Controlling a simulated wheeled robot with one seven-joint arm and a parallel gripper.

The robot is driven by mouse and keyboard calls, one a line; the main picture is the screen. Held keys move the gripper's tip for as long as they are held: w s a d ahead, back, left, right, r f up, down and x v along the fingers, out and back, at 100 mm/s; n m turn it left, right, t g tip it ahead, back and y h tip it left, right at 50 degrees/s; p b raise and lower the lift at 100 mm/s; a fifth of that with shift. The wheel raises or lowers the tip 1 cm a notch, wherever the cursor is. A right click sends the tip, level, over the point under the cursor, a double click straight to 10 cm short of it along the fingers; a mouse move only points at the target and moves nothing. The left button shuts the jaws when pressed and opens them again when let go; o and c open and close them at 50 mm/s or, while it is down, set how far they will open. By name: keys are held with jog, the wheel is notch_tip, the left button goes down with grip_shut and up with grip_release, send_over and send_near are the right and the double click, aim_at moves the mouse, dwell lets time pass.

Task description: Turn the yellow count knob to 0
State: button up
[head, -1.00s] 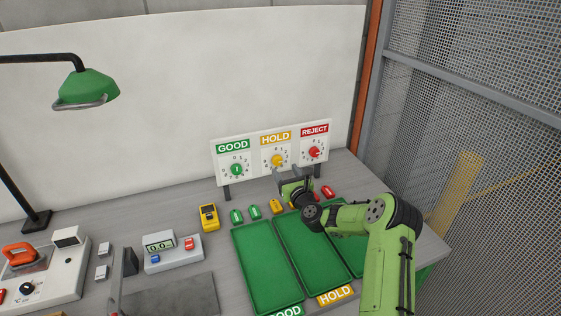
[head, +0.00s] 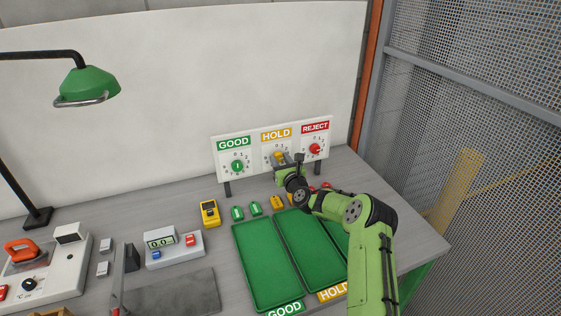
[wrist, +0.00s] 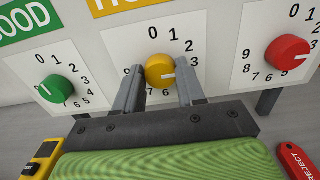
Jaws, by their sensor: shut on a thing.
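The yellow count knob (wrist: 159,66) sits on the white dial panel under the HOLD sign and also shows in the head view (head: 278,156). Its white pointer line faces right, near the 3; the lower numbers are hidden by the fingers. The 0 (wrist: 148,34) is at the upper left of its dial. My gripper (wrist: 160,76) has one finger on each side of the knob and is shut on it. In the head view my gripper (head: 281,162) reaches the panel from the front.
The green knob (wrist: 55,88) is on the left and the red knob (wrist: 287,52) on the right of the same panel. Green trays (head: 262,268) and several small tags lie below. A yellow meter (head: 209,212) stands to the left.

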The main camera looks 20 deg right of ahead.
dwell(0.3)
jog(key=n+b, duration=0.3)
jog(key=n, duration=0.2)
jog(key=shift+a+f+b, duration=0.1)
jog(key=shift+b, duration=0.3)
jog(key=n+b, duration=0.3)
jog(key=n, duration=0.1)
jog(key=shift+n, duration=0.3)
jog(key=n+b, duration=0.5)
jog(key=shift+a+f, duration=0.1)
jog(key=shift+f, duration=0.05)
jog(key=shift+n+b, duration=1.3)
jog(key=shift+n, duration=0.3)
jog(key=o, duration=1)
